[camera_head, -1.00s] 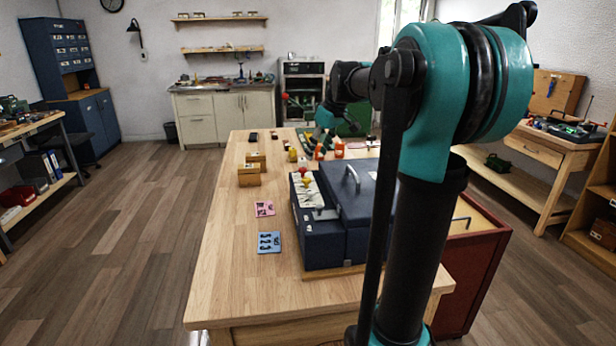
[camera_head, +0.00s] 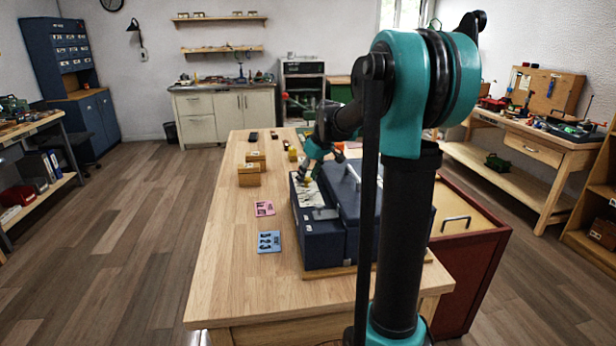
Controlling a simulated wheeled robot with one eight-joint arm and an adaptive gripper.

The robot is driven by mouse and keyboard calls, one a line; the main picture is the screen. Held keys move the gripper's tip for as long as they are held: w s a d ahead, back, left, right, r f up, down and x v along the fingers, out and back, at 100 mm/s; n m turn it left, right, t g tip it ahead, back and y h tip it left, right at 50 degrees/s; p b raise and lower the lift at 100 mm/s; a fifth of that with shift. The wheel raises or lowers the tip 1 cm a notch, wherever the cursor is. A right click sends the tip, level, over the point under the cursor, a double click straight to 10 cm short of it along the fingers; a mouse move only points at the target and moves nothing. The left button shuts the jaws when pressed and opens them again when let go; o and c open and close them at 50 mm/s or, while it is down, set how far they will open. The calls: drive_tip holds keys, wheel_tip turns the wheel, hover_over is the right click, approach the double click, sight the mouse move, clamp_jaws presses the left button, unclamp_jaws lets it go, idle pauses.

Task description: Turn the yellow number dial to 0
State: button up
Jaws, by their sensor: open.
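The yellow number dial (camera_head: 307,182) is a tiny yellow spot on the pale top panel (camera_head: 306,197) at the left side of the dark blue box (camera_head: 322,245) on the wooden table. Its numbers are too small to read. My gripper (camera_head: 309,172) is open, with its fingers pointing down at the far part of the panel, right by the dial. I cannot tell whether the fingers touch it. The gripper and its teal wrist hide part of the panel, and my arm hides much of the box's right side.
A pink plate (camera_head: 264,208) and a blue plate (camera_head: 269,242) lie left of the box. Small wooden blocks (camera_head: 249,175) stand farther back. A metal handle (camera_head: 353,175) rises from the box lid. The table's left side (camera_head: 225,260) is clear.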

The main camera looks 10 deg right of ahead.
drive_tip(key=shift+c, duration=0.6)
clamp_jaws()
drive_tip(key=shift+a+m, duration=0.1)
drive_tip(key=shift+m, duration=0.3)
drive_tip(key=m+h, duration=0.1)
drive_tip(key=m, duration=0.2)
drive_tip(key=shift+a+t, duration=0.1)
drive_tip(key=shift+t, duration=0.3)
drive_tip(key=m+h, duration=0.1)
drive_tip(key=m, duration=0.2)
drive_tip(key=shift+a+m+h, duration=0.15)
drive_tip(key=shift+m+h, duration=0.25)
drive_tip(key=m+h, duration=0.1)
drive_tip(key=m, duration=0.3)
drive_tip(key=shift+a+h, duration=0.1)
drive_tip(key=shift+h, duration=0.3)
drive_tip(key=shift+a+m+g+h, duration=0.1)
drive_tip(key=shift+m+g+h, duration=0.45)
drive_tip(key=shift+m, duration=1.55)
